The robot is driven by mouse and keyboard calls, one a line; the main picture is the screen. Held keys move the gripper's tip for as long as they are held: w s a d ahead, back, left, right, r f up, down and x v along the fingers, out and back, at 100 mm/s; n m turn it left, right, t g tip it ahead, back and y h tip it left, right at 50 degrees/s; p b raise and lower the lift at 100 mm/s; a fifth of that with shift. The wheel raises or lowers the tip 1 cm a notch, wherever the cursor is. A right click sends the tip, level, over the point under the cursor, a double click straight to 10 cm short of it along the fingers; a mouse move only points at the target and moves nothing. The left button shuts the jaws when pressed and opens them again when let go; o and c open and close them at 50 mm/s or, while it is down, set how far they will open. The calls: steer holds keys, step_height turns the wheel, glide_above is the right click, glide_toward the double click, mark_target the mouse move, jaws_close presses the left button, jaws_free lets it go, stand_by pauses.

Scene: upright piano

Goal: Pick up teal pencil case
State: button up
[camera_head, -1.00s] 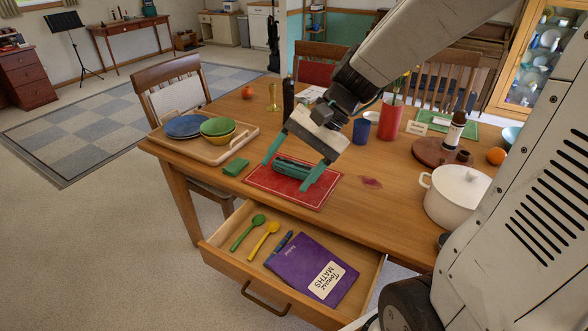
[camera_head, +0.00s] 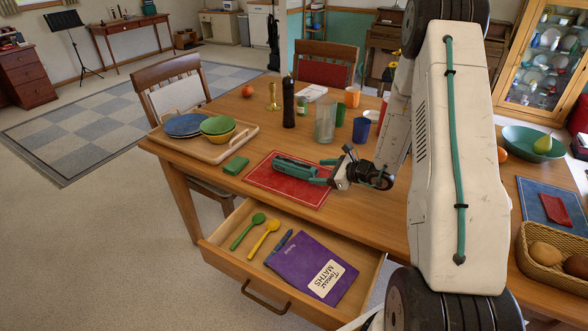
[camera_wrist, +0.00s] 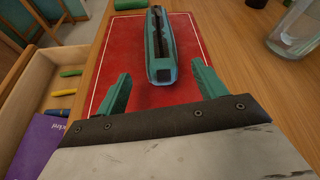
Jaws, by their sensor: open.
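The teal pencil case (camera_head: 291,166) lies on the red placemat (camera_head: 268,188) on the wooden table. A dark strip runs along its top. My gripper (camera_head: 320,173) is low over the placemat at the right end of the case, reaching in from the right. In the wrist view, the pencil case (camera_wrist: 160,52) points away from me, just beyond and between the two teal fingertips (camera_wrist: 158,80). The jaws are open, with a gap to each side of the case's near end. Nothing is held.
An open drawer (camera_head: 222,262) below the table edge holds spoons and a purple maths book (camera_head: 310,268). A green block (camera_head: 236,166) lies left of the placemat. A glass (camera_head: 325,123), a blue cup (camera_head: 361,130) and a dark bottle (camera_head: 289,102) stand behind.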

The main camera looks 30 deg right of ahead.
mark_target(306, 171)
steer(key=x, duration=0.6)
steer(key=shift+w+f, duration=0.15)
steer(key=shift+w, duration=0.2)
steer(key=c, duration=1.1)
